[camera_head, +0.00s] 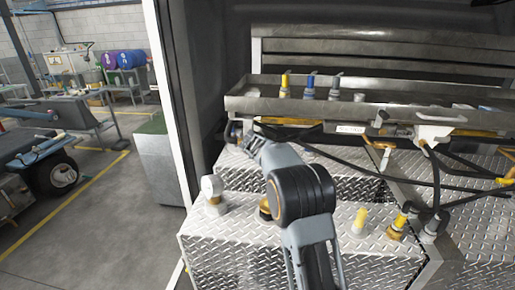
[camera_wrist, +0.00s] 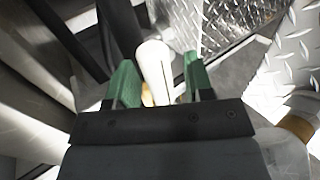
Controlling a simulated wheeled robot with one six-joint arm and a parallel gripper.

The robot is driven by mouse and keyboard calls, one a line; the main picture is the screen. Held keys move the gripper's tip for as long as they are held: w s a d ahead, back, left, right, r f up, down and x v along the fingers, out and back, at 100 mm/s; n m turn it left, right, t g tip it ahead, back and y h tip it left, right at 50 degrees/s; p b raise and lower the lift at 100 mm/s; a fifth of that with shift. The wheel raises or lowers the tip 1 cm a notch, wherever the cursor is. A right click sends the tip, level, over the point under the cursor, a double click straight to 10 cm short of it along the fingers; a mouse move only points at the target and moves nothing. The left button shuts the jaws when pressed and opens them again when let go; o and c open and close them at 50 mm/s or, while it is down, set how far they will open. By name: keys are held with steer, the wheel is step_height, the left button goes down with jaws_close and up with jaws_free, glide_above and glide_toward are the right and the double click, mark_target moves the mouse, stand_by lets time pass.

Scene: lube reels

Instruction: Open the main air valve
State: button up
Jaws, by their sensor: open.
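In the wrist view, a white rounded lever-like part (camera_wrist: 154,62) stands between the two green fingers of my gripper (camera_wrist: 160,76). A bit of yellow or brass shows low down beside it. I take this part to be the air valve's handle, but its body is hidden behind the gripper. The fingers are open on either side of it, with a gap visible at least on the right. The handle cannot be made out there.
Diamond-plate boxes (camera_head: 290,262) fill the space below my arm. A white-topped gauge-like fitting (camera_head: 212,188) and yellow-capped fittings (camera_head: 397,224) stand on them. A white door frame (camera_head: 168,100) rises at left.

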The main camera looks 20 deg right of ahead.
steer(key=b+v, duration=0.2)
steer(key=v, duration=1.1)
steer(key=shift+f, duration=0.1)
steer(key=s+f+m+g+y, duration=0.1)
steer(key=s+f+m+g, duration=0.4)
steer(key=s+f, duration=0.4)
steer(key=s+a+f+m+y, duration=0.1)
steer(key=s+m, duration=0.1)
steer(key=s, duration=0.5)
steer(key=s+a+f+m+g+y, duration=0.1)
steer(key=s+a+m, duration=0.1)
steer(key=s, duration=0.6)
steer(key=s+a+f+m+y, duration=0.2)
steer(key=s+m, duration=0.2)
steer(key=s, duration=0.4)
steer(key=shift+g, duration=0.3)
steer(key=shift+s+a+f, duration=0.1)
steer(key=shift+s+a, duration=0.05)
